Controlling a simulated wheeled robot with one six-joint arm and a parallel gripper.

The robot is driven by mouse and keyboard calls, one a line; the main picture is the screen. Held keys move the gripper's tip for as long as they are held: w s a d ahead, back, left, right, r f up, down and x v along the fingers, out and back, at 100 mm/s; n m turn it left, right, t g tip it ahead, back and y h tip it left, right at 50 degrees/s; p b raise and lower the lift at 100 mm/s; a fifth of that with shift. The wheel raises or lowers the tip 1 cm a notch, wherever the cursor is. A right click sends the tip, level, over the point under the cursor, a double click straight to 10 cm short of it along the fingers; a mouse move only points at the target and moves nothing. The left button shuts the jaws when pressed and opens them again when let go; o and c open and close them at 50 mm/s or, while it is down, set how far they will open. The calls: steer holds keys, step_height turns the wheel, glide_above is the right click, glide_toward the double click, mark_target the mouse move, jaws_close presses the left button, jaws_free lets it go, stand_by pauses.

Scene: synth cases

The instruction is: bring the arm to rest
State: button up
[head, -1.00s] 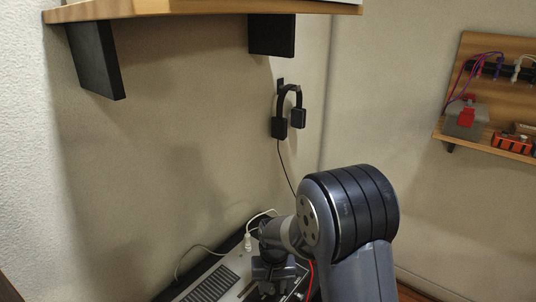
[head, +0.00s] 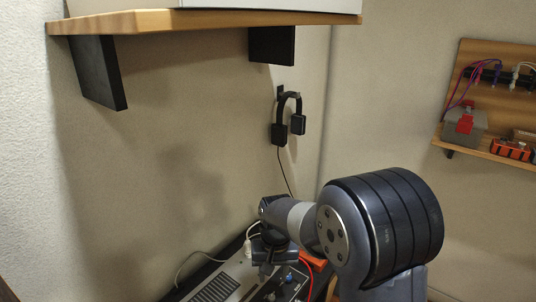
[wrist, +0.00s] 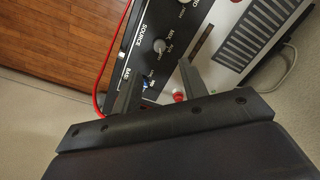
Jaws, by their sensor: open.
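My gripper (wrist: 160,72) is open and empty in the wrist view, its two dark fingers apart over a panel device (wrist: 160,45) with knobs and the labels "SOURCE" and "MIX". I cannot tell whether the fingers touch the device. In the head view the device (head: 217,291) shows at the bottom, partly hidden by my arm. My gripper (head: 268,262) hangs over it at the end of my bent arm, its fingertips hard to make out. My large dark arm joint fills the lower right of the middle.
A wooden shelf (head: 200,21) on black brackets juts from the wall above left. Headphones (head: 279,133) hang on the wall with a cord. A wooden pegboard shelf (head: 492,155) with cables and boxes is at right. A red cable (wrist: 113,55) lies by the device. The wall between is clear.

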mark_target(271, 297)
step_height(271, 297, down, 9)
steer(key=shift+a+b, duration=0.15)
steer(key=shift+b, duration=0.5)
steer(key=shift+r+n, duration=0.2)
steer(key=shift+n, duration=0.7)
steer(key=n, duration=0.9)
steer(key=shift+a, duration=0.1)
steer(key=n+b, duration=0.1)
steer(key=n, duration=0.5)
steer(key=shift+s+n, duration=0.1)
steer(key=shift+n, duration=0.2)
steer(key=n, duration=0.4)
steer(key=shift+n+h+b, duration=0.3)
steer(key=shift+n+b, duration=0.1)
steer(key=shift+s+r, duration=0.1)
